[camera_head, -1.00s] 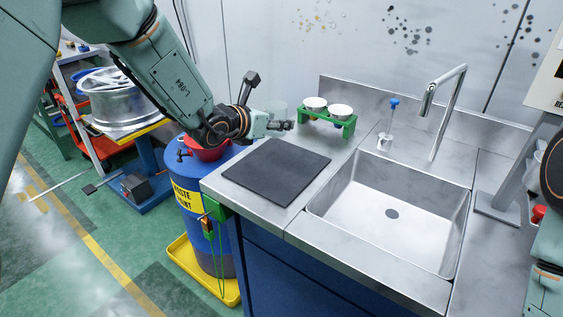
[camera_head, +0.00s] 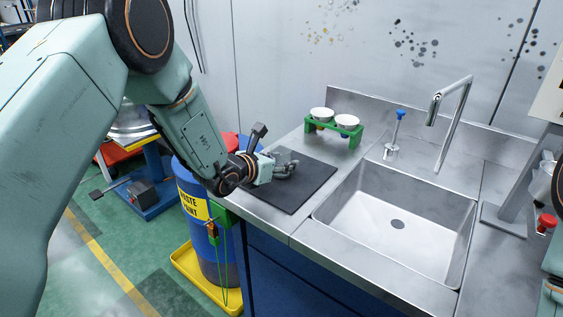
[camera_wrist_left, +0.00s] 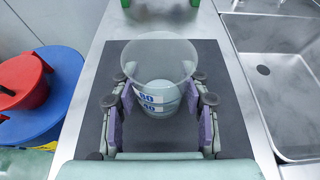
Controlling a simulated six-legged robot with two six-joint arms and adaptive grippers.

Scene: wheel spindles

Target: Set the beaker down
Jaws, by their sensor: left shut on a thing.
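The clear beaker (camera_wrist_left: 158,62) is between the fingers of my left gripper (camera_wrist_left: 160,103) in the left wrist view. It looks upright, with blue markings and a pale content low in it. The left gripper also shows in the head view (camera_head: 289,164), shut on the beaker over the dark mat (camera_head: 311,189). In the head view the beaker is hard to make out. I cannot tell whether its base touches the mat. My right gripper is not in view; only part of my right arm shows at the right edge.
A steel sink (camera_head: 393,220) with a tall faucet (camera_head: 447,115) lies right of the mat. A green rack with white cups (camera_head: 335,126) stands behind it. A blue waste drum (camera_head: 192,205) stands left of the counter. A blue-topped bottle (camera_head: 394,135) stands behind the sink.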

